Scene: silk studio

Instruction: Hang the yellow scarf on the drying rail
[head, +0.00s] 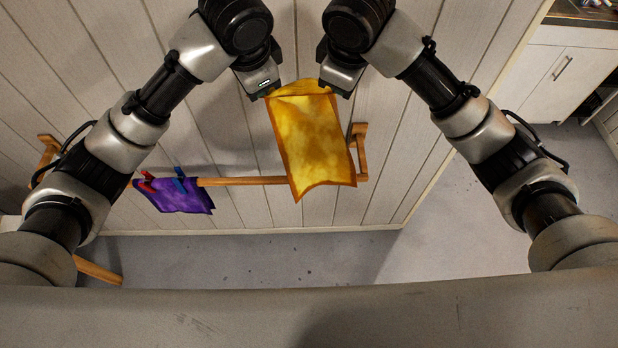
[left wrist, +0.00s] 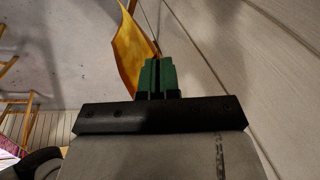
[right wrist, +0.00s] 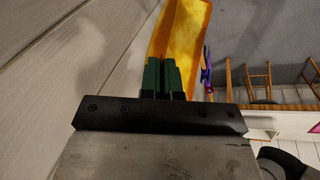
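The yellow scarf (head: 312,140) with an orange border is stretched between my two grippers and hangs down from them. My left gripper (head: 272,93) is shut on one upper corner; its green fingers are together at the cloth in the left wrist view (left wrist: 156,75). My right gripper (head: 328,90) is shut on the other upper corner, also seen in the right wrist view (right wrist: 166,75). The wooden drying rail (head: 245,181) runs along the wall. In the head view the scarf covers part of its right end; I cannot tell whether they touch.
A purple cloth (head: 178,198) hangs on the rail's left part with a red peg (head: 147,182) and a blue peg (head: 180,180). A wooden bracket (head: 360,150) holds the rail's right end. The rail between purple cloth and scarf is bare. White cabinets (head: 555,80) stand far right.

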